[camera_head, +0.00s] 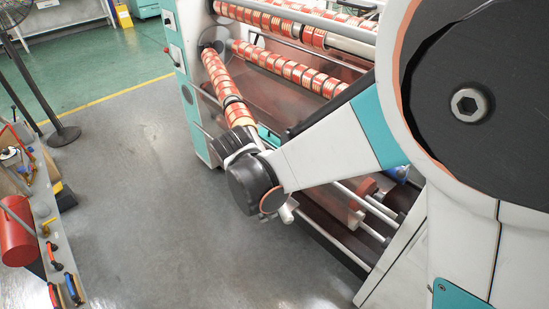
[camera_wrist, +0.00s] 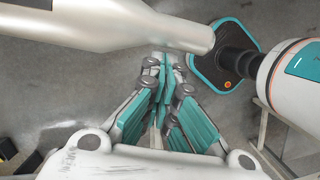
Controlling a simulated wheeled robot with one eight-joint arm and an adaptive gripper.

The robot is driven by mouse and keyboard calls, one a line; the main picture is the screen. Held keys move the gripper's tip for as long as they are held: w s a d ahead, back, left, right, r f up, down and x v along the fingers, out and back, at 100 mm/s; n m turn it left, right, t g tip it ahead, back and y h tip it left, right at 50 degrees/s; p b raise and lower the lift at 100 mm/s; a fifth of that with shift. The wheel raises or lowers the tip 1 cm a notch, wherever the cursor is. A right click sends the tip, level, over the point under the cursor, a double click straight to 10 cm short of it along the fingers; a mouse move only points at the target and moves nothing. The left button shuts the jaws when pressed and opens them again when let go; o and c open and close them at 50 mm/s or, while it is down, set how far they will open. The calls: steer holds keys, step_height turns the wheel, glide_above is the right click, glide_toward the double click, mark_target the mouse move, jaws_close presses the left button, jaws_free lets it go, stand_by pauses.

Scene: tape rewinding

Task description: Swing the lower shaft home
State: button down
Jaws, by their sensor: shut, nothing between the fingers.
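The lower shaft (camera_head: 214,72) carries red-and-gold tape rolls in the head view. It is swung out from the machine's left end frame and slants toward my wrist, which hides its near end. In the wrist view a smooth pale bar (camera_wrist: 110,27) crosses the top left and ends near the upper middle; it may be the shaft's bare end. My gripper (camera_wrist: 165,62) is shut and empty, its teal-padded fingertips together just beside the bar's lower edge. I cannot tell whether they touch it. My arm mostly hides the gripper in the head view.
Two more roll-laden shafts (camera_head: 290,70) run along the machine (camera_head: 187,95). Metal rails (camera_head: 325,240) lie low in front of it. A workbench (camera_head: 68,235) with a red cylinder (camera_head: 18,230) and hand tools stands at left. The grey floor (camera_head: 140,190) between is clear.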

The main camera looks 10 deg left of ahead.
steer(key=w+d, duration=0.9)
steer(key=d, duration=0.4)
steer(key=w+d+n+b, duration=0.1)
steer(key=w+d, duration=0.8)
steer(key=d, duration=0.5)
steer(key=shift+d, duration=0.25)
steer(key=shift+s+a, duration=0.1)
